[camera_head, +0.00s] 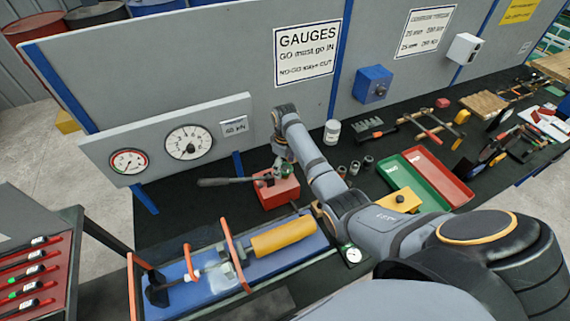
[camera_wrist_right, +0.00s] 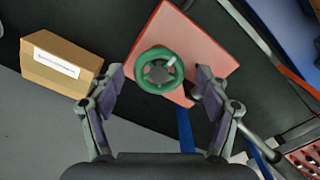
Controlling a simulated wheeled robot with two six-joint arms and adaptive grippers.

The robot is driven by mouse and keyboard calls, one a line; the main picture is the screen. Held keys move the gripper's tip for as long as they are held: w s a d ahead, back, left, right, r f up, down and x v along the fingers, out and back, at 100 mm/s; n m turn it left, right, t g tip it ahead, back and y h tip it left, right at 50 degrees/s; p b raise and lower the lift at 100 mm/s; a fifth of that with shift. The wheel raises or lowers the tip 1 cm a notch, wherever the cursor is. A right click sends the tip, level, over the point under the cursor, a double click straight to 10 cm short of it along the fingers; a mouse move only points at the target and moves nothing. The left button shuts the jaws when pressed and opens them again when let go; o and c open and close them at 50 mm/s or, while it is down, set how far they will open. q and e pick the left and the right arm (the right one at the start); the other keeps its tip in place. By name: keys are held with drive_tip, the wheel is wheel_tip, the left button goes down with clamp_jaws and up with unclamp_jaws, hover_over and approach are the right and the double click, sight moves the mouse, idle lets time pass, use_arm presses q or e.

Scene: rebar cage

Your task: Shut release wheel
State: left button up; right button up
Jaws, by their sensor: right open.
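The release wheel (camera_wrist_right: 160,71) is a small green handwheel on top of a red pump block (camera_wrist_right: 205,48). In the head view the red block (camera_head: 277,190) stands on the dark bench, and the green wheel (camera_head: 287,170) shows partly behind my right gripper (camera_head: 281,160). In the right wrist view my right gripper (camera_wrist_right: 157,88) is open, with its two fingers on either side of the wheel and nothing held. I cannot tell whether the fingers touch the wheel. My left gripper is not in view.
A dark pump lever (camera_head: 228,182) sticks out left of the block. Two dial gauges (camera_head: 189,142) sit on a panel behind. A blue test bed with a yellow cylinder (camera_head: 284,238) lies in front. Green and red trays (camera_head: 440,175) lie right. A cardboard box (camera_wrist_right: 60,62) is beside the block.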

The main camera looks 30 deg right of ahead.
drive_tip(key=shift+c, duration=0.8)
drive_tip(key=shift+w+f, duration=0.1)
drive_tip(key=shift+c, duration=1.3)
drive_tip(key=c, duration=0.5)
drive_tip(key=shift+c, duration=1.2)
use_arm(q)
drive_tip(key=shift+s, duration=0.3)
